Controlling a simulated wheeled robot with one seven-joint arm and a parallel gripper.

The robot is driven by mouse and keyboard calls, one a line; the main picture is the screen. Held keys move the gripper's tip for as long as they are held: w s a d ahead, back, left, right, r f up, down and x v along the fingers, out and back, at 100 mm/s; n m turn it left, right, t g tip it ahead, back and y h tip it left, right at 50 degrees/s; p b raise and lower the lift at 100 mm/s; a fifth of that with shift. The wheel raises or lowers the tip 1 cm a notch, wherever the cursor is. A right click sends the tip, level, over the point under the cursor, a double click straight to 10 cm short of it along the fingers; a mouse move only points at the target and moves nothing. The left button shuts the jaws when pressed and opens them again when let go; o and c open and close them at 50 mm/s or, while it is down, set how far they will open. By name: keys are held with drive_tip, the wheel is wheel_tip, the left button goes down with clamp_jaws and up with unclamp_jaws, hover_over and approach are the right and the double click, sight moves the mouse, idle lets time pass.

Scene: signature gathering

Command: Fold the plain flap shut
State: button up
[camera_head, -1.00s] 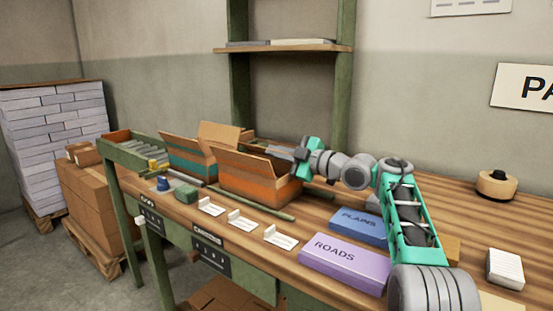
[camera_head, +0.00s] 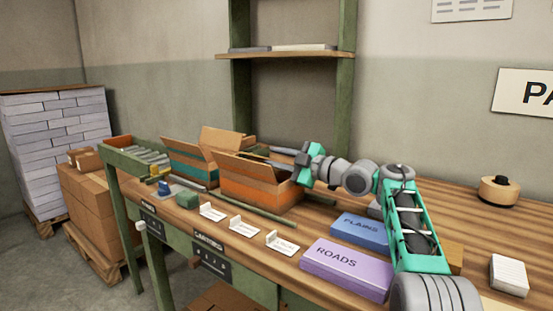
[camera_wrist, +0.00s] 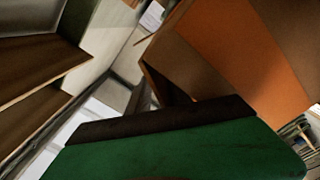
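The orange-striped cardboard box (camera_head: 260,187) stands on the bench with a plain brown flap (camera_head: 252,164) raised along its near side. My gripper (camera_head: 284,156) is at the box's far right, close to its upper edge. The flap and box partly hide its fingers, so I cannot tell whether they are apart or touching a flap. The wrist view shows an orange and brown cardboard surface (camera_wrist: 245,55) close by. A green surface with a dark edge (camera_wrist: 170,145) fills the bottom of that view; I cannot tell what it is.
A teal-striped box (camera_head: 190,163) with raised flaps stands to the left, before a roller conveyor (camera_head: 150,158). White cards (camera_head: 244,228) line the front. A blue PLAINS block (camera_head: 360,228) and a purple ROADS block (camera_head: 345,268) lie right, near my arm.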

drive_tip(key=shift+d, duration=0.1)
drive_tip(key=v, duration=0.7)
drive_tip(key=shift+s+d, duration=0.2)
drive_tip(key=shift+d, duration=0.05)
